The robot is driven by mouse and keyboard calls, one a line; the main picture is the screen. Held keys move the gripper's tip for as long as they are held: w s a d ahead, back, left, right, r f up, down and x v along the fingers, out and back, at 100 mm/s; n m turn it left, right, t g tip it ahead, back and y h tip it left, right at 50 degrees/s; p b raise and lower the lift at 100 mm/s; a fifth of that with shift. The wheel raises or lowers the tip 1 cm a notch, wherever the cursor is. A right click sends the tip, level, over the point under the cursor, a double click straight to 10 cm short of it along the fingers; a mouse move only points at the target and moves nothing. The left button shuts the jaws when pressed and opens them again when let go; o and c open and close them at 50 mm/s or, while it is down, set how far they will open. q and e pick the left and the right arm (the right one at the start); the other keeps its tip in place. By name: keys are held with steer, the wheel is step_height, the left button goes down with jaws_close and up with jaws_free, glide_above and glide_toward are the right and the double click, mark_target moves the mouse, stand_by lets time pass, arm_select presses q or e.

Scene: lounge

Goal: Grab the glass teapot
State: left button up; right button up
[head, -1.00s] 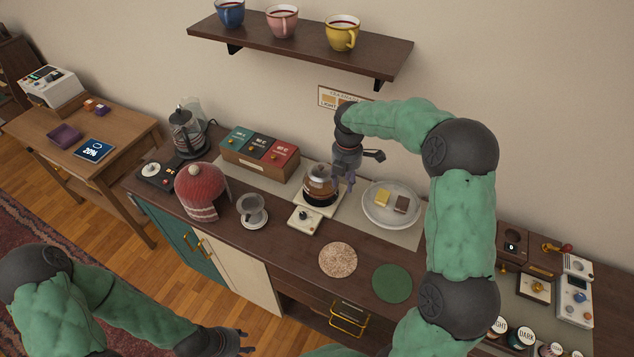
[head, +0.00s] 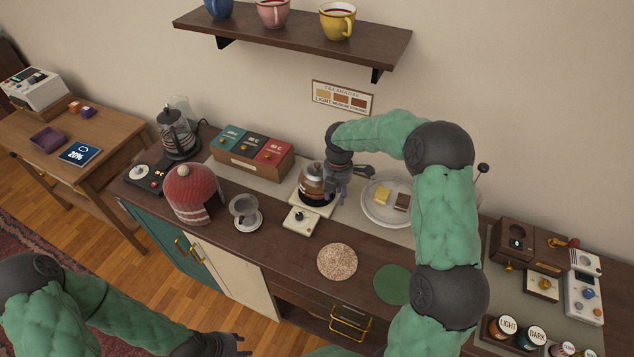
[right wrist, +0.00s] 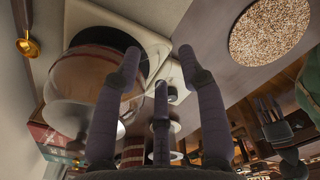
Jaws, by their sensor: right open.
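The glass teapot (head: 311,186), holding amber-brown liquid, stands on a pale square warmer with a dark plate (head: 313,201) on the counter. My right gripper (head: 338,194) is open, at the right side of the teapot in the head view. In the right wrist view the teapot (right wrist: 82,78) fills the left side, partly hidden behind the left finger of my right gripper (right wrist: 160,68). Nothing shows held between the fingers, and I cannot tell whether a finger touches the glass. My left gripper (head: 236,344) is low at the bottom edge, away from the teapot; its jaws are unclear.
A plate with two small blocks (head: 375,213) lies right of the teapot. A tea box (head: 232,160), red knitted cosy (head: 190,192) and grey cup on a saucer (head: 245,212) stand left. A small control box (head: 300,218) is in front. The shelf (head: 290,47) hangs above.

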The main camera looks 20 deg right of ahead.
mark_target(335, 205)
step_height(335, 205, down, 4)
steer(key=shift+f+b, duration=0.1)
steer(key=shift+b, duration=0.2)
jaws_close()
steer(key=shift+r, duration=0.2)
steer(key=shift+r, duration=0.15)
steer(key=shift+r+p, duration=0.4)
steer(key=shift+r, duration=1.05)
steer(key=s+a+r+p, duration=0.1)
steer(key=s+a+r, duration=0.4)
steer(key=a+r, duration=0.4)
steer(key=shift+a+r+p, duration=0.35)
steer(key=shift+a, duration=1.65)
